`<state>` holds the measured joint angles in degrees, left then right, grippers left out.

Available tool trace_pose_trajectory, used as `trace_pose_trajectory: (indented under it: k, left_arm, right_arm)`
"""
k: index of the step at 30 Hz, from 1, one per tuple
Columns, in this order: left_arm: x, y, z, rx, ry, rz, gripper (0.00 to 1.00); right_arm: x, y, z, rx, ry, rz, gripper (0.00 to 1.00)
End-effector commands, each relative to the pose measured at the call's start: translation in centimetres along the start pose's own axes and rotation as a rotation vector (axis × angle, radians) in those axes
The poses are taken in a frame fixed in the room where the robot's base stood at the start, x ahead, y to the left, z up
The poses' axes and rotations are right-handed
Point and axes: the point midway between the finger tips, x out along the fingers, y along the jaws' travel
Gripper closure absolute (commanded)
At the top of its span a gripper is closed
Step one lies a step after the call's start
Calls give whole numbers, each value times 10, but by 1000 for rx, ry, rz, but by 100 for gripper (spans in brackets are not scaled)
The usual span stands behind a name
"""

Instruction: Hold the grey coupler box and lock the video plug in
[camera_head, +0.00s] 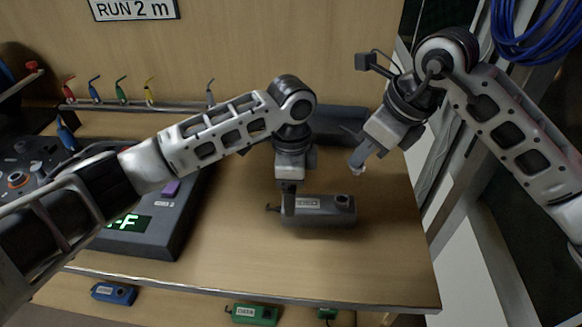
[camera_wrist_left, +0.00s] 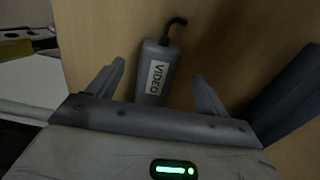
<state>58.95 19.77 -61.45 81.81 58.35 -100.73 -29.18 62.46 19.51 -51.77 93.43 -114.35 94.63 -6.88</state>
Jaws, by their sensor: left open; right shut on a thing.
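The grey coupler box (camera_head: 327,218) lies on the wooden bench, with a round socket at its right end and a cable stub at its left. In the left wrist view the box (camera_wrist_left: 152,98) shows a VIDEO label. My left gripper (camera_head: 288,205) is at the labelled left part of the box, its open fingers either side of it. My right gripper (camera_head: 368,148) is shut on a grey plug (camera_head: 356,163), held tilted in the air above and right of the box. The jaws hide part of the plug.
A dark console (camera_head: 150,235) with a green display stands left on the bench. A rail (camera_head: 180,106) with several coloured plugs runs along the back. A blue box (camera_head: 114,293) and a green box (camera_head: 254,314) lie below the front edge. The bench right of the coupler box is clear.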

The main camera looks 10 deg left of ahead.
Motion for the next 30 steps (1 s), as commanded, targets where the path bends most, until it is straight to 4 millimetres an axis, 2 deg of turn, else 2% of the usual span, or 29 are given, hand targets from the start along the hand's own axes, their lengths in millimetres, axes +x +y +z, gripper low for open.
trace_pose_trajectory:
  k: [3,9,15,22,23,28,29,30]
  left_arm:
    - [23,0,0,-2,-1,2,22]
    - [49,0,0,-1,0,0,22]
    - [60,0,0,-1,1,-2,22]
    - [60,0,0,-1,1,-2,22]
    - [60,0,0,-1,1,-2,25]
    - [60,-1,0,-1,1,-2,72]
    - [60,-1,0,-1,1,-2,78]
    - [60,-1,0,-1,1,-2,78]
  right_arm:
    - [0,0,0,0,0,0,100]
    - [0,0,0,0,0,0,100]
    - [0,0,0,0,0,0,100]
    - [0,0,0,0,0,0,100]
    - [0,0,0,0,0,0,100]
    - [0,0,0,0,0,0,100]
    - [0,0,0,0,0,0,100]
    - [0,0,0,0,0,0,100]
